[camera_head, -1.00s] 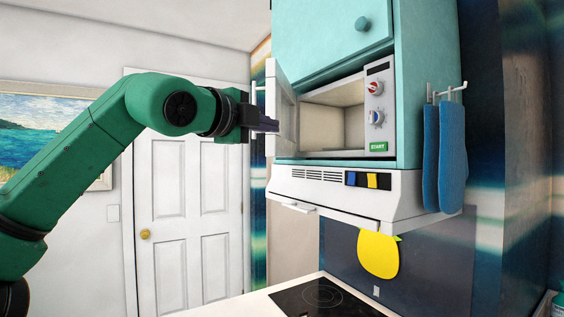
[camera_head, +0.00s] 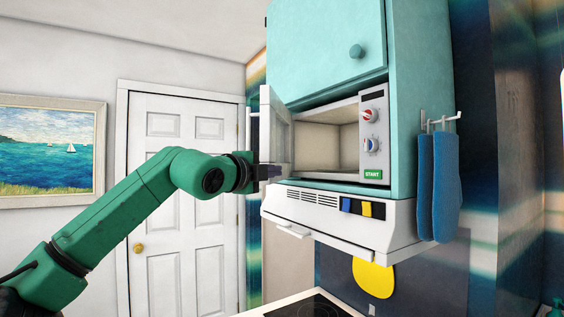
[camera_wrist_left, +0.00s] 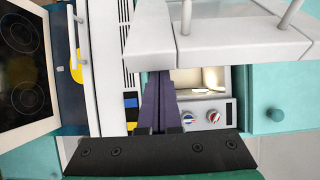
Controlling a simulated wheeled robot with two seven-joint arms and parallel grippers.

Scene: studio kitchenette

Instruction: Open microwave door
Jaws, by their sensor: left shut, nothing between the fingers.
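The microwave (camera_head: 333,140) is set in the teal cabinet, and its door (camera_head: 276,125) stands open, swung out at the left side. The inside of the microwave is visible and looks empty. My left gripper (camera_head: 268,172) is shut and empty at the door's lower edge; I cannot tell whether it touches the door. In the left wrist view, the shut fingers (camera_wrist_left: 160,105) point toward the pale door (camera_wrist_left: 215,38) with its handle posts, and the control panel (camera_wrist_left: 205,118) shows beyond. My right gripper is not in view.
A range hood (camera_head: 330,212) sits directly below the microwave, above a dark cooktop (camera_head: 310,306). Blue mitts (camera_head: 438,185) hang from a hook on the cabinet's right side. A white room door (camera_head: 180,215) is behind my arm.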

